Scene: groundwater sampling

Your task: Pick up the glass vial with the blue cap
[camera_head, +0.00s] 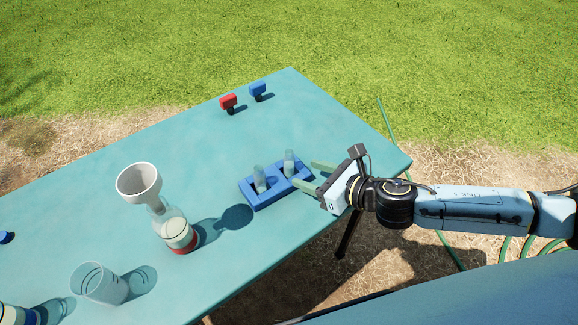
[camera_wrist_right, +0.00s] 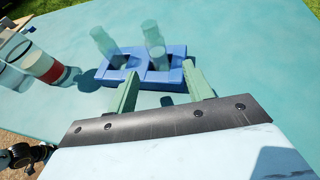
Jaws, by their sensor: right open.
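Two clear glass vials stand upright in a blue two-compartment rack (camera_head: 253,204) near the table's right end. The left vial (camera_head: 260,180) and the right vial (camera_head: 289,161) show no blue cap that I can make out. The rack also shows in the right wrist view (camera_wrist_right: 146,86), with a vial (camera_wrist_right: 102,40) and another vial (camera_wrist_right: 151,33). My right gripper (camera_head: 311,176) is open and empty, beside the rack's right end, its fingers pointing toward the rack. In the wrist view its fingertips (camera_wrist_right: 160,78) are at the rack's near side. My left gripper is not seen.
A bottle with a red base (camera_head: 177,234) and a white funnel (camera_head: 139,182) above it stand left of the rack. A clear beaker (camera_head: 98,283) is at front left. A red piece (camera_head: 228,102) and a blue piece (camera_head: 257,90) are at the back. A small blue object (camera_head: 5,237) is at the left edge.

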